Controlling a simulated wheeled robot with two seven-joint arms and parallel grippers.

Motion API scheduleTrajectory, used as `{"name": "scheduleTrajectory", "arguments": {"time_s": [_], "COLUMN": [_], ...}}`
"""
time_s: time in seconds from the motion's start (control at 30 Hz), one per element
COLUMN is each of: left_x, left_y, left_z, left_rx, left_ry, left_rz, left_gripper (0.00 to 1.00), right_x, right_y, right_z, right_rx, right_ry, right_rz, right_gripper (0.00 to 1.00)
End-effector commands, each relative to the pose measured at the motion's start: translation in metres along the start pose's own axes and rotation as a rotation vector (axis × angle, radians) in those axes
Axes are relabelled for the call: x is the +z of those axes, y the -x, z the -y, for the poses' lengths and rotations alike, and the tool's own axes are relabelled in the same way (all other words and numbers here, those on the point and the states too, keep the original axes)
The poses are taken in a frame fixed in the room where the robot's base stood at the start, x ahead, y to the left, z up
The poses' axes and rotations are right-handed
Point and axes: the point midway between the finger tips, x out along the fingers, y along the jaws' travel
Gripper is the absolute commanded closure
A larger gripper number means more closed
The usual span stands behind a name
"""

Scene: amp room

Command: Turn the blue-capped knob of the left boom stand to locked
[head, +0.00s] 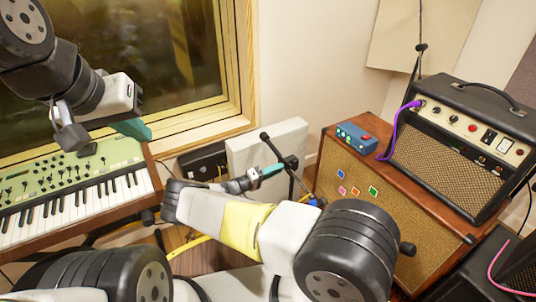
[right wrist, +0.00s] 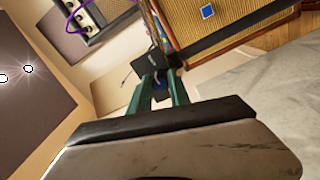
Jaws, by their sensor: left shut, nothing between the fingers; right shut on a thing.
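The boom stand (head: 291,186) stands in front of the pale panel, with a dark boom slanting across its top. My right gripper (head: 272,170) reaches the stand's dark clutch (head: 290,162) from the left. The black clutch block (right wrist: 148,62) is just beyond the fingertips. The knob's turn angle cannot be told. My left gripper (head: 133,128) is shut and empty, above the keyboard's right end.
A green-panelled keyboard (head: 90,190) is at the left, below the window. A wood-edged speaker cabinet (head: 350,205) stands right of the boom stand, bearing a blue pedal (head: 357,137) and an amp head (head: 465,140). A purple cable (head: 393,137) runs between them. A pale panel (head: 245,150) stands behind the stand.

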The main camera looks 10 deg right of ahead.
Motion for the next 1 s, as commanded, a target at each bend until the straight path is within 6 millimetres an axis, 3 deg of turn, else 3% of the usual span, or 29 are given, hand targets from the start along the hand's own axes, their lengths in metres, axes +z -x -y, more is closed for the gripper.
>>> {"name": "scheduleTrajectory", "arguments": {"time_s": [0.6, 0.63, 0.73, 1.0], "left_x": [0.0000, 0.0000, 0.0000, 0.0000], "left_y": [0.0000, 0.0000, 0.0000, 0.0000], "left_z": [0.0000, 0.0000, 0.0000, 0.0000], "left_rx": [0.000, 0.000, 0.000, 0.000], "left_ry": [0.000, 0.000, 0.000, 0.000], "left_rz": [0.000, 0.000, 0.000, 0.000], "left_gripper": [1.00, 1.00, 1.00, 1.00], "right_x": [0.0013, 0.0013, 0.0011, 0.0005], "right_y": [0.0006, 0.0006, 0.0006, 0.0003], "right_z": [0.0015, 0.0015, 0.0013, 0.0007], "right_rx": [-0.002, -0.002, -0.002, -0.001], "right_ry": [-0.043, -0.043, -0.043, -0.042], "right_rz": [0.003, 0.003, 0.003, 0.002], "right_gripper": [1.00, 0.75, 0.55, 0.55]}}
